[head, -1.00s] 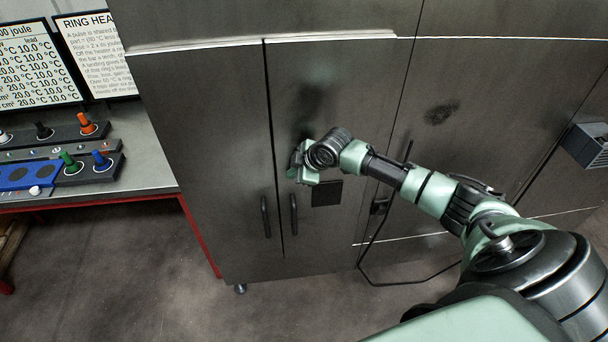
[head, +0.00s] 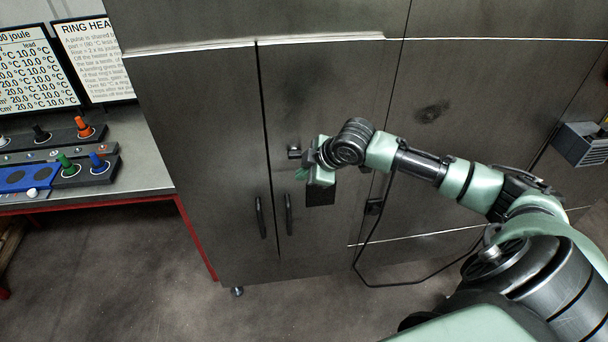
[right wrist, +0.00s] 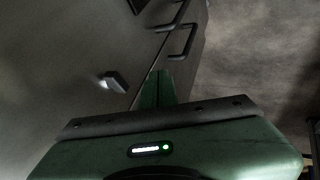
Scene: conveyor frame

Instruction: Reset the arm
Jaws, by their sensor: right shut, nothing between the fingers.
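My right gripper (head: 303,174) is in front of the grey metal cabinet (head: 220,110), near the upper end of its door handles. In the right wrist view its green fingers (right wrist: 157,88) are together with nothing between them. A small dark knob (head: 294,152) on the cabinet door shows just left of the gripper; it also shows in the right wrist view (right wrist: 116,82). My left gripper is not in view.
Two vertical door handles (head: 260,217) sit below the gripper. A dark square plate (head: 320,192) is partly behind it. A workbench (head: 150,172) with colored knobs and screens stands left. A grey box (head: 582,145) projects at right.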

